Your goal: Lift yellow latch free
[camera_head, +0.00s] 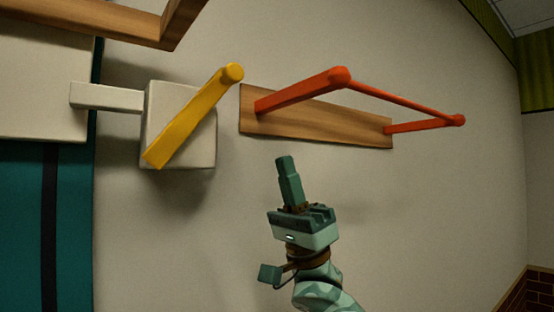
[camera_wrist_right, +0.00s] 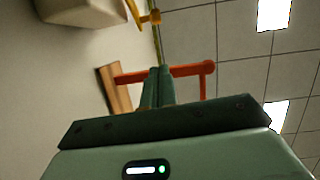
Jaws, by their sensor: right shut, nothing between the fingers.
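The yellow latch (camera_head: 196,115) is a bar slanting up to the right across a white block (camera_head: 205,140) on the wall, with a round knob at its upper end. In the right wrist view part of the yellow latch (camera_wrist_right: 145,15) shows at the top. My right gripper (camera_head: 286,164) is shut and empty, pointing up, below and to the right of the latch and apart from it. Its closed fingers also show in the right wrist view (camera_wrist_right: 158,80). My left gripper is not in view.
An orange-red rail (camera_head: 400,98) stands out from a wooden wall board (camera_head: 300,122), just above my right gripper. A white bar (camera_head: 105,97) runs left from the block towards a white and teal panel (camera_head: 25,225). Bare wall surrounds my gripper.

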